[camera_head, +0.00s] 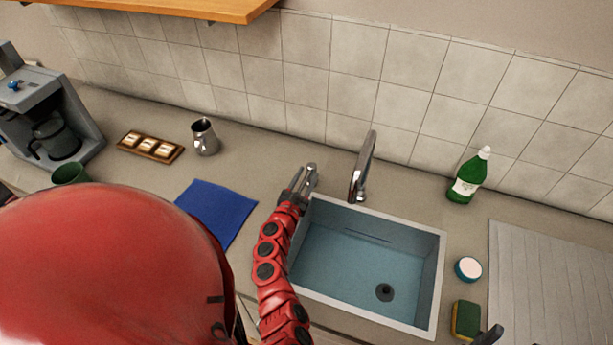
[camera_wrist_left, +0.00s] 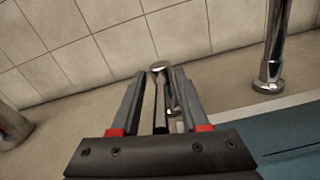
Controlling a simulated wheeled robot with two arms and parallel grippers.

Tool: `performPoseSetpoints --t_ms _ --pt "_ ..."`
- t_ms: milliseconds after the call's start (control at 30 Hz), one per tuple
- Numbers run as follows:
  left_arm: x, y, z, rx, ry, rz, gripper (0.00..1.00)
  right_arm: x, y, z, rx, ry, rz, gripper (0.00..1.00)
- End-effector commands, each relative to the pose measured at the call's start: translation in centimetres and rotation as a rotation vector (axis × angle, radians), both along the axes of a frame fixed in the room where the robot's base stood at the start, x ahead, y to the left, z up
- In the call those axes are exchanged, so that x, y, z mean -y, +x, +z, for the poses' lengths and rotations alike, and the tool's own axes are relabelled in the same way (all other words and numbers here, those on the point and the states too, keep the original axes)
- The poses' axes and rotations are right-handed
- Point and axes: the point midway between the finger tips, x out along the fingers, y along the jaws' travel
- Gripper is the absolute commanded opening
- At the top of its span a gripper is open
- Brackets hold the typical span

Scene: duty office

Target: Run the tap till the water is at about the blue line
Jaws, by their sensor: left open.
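The sink (camera_head: 437,270) has a pale rim and a blue-grey basin with a dark drain visible at the bottom. A thin dark line (camera_head: 367,237) runs along its back wall; I cannot tell its colour. The chrome tap spout (camera_head: 364,165) stands behind the sink and also shows in the left wrist view (camera_wrist_left: 274,50). No stream shows under it. My left gripper (camera_head: 304,180) is open at the sink's back left corner. In the left wrist view, a chrome tap lever (camera_wrist_left: 162,85) stands between the open fingers (camera_wrist_left: 158,100); contact is unclear.
A green bottle (camera_head: 467,178), white round tub (camera_head: 467,268), sponge (camera_head: 466,319) and ribbed drainboard (camera_head: 550,280) are right of the sink. A blue cloth (camera_head: 215,212), metal pitcher (camera_head: 204,138), tray (camera_head: 150,146) and coffee machine (camera_head: 75,110) are left. A dark tip, possibly my right gripper (camera_head: 488,336), shows bottom right.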

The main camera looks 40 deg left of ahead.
Motion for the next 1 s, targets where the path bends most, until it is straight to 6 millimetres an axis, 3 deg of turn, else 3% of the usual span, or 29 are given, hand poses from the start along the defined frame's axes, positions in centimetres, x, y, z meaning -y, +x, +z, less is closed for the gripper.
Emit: performPoseSetpoints --t_ms 233,467,500,1000 --pt "0.03 0.03 -0.05 0.000 0.000 -0.001 0.43 0.00 0.00 0.00 0.000 0.000 0.000 0.55" --pt "0.05 0.02 -0.05 0.000 -0.001 -0.001 0.02 0.00 0.00 0.00 0.000 0.000 0.000 0.55" --pt "0.06 0.02 -0.06 -0.001 -0.001 -0.001 0.00 0.00 0.00 0.00 0.000 0.000 0.000 0.55" --pt "0.06 0.02 -0.07 -0.001 -0.001 -0.001 0.00 0.00 0.00 0.00 0.000 0.000 0.000 0.55"
